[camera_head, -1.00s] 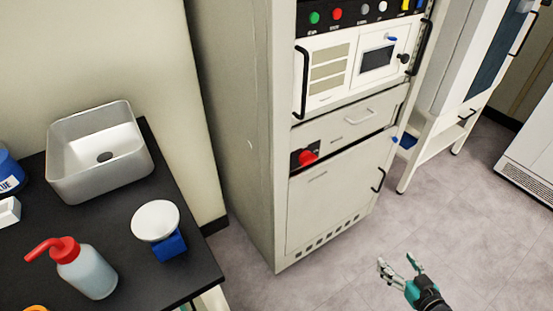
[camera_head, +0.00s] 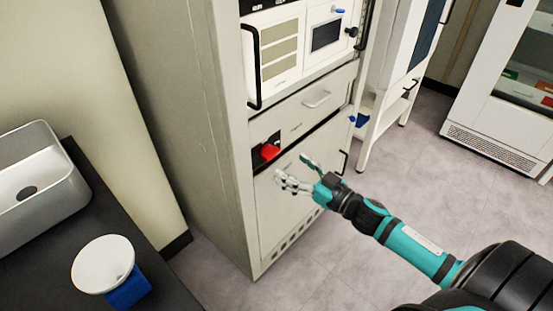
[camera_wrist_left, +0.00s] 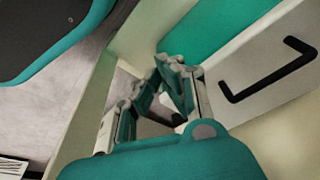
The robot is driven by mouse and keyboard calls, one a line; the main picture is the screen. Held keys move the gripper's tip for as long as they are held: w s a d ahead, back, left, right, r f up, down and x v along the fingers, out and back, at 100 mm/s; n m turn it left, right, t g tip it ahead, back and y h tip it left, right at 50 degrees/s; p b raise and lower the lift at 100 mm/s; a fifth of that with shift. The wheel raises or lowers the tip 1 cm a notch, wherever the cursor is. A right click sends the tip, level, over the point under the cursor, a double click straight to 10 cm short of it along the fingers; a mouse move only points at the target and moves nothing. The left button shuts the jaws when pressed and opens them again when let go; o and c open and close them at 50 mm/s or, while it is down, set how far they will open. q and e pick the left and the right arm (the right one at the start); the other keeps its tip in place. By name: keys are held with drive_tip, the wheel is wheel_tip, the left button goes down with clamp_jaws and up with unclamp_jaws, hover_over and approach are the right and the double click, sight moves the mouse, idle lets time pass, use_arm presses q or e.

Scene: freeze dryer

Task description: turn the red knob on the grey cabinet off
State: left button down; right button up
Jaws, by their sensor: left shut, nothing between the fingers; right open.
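The red knob (camera_head: 269,153) sits on a small black panel on the front of the grey cabinet (camera_head: 185,95), between a drawer and the lower door. My right gripper (camera_head: 291,168) is open and empty, its fingers pointing left, just below and to the right of the knob in the picture. It appears apart from the knob and in front of the lower door. My left gripper shows only in the left wrist view (camera_wrist_left: 168,72), shut with nothing between its fingers. The knob cannot be made out in that view.
A dark bench with a sink (camera_head: 40,190) and a white-topped blue scale (camera_head: 103,264) stands at the left. A white stand (camera_head: 385,100) and a glass-doored unit (camera_head: 510,90) are at the right. The floor before the cabinet is clear. A black handle (camera_wrist_left: 268,72) shows in the left wrist view.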

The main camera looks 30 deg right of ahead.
sight(274, 156)
use_arm(q)
drive_tip(key=shift+w+r, duration=0.2)
drive_tip(key=shift+r, duration=0.6)
use_arm(e)
drive_tip(key=x, duration=0.6)
drive_tip(key=shift+w+a, duration=0.1)
drive_tip(key=shift+w, duration=0.1)
drive_tip(key=c, duration=1.2)
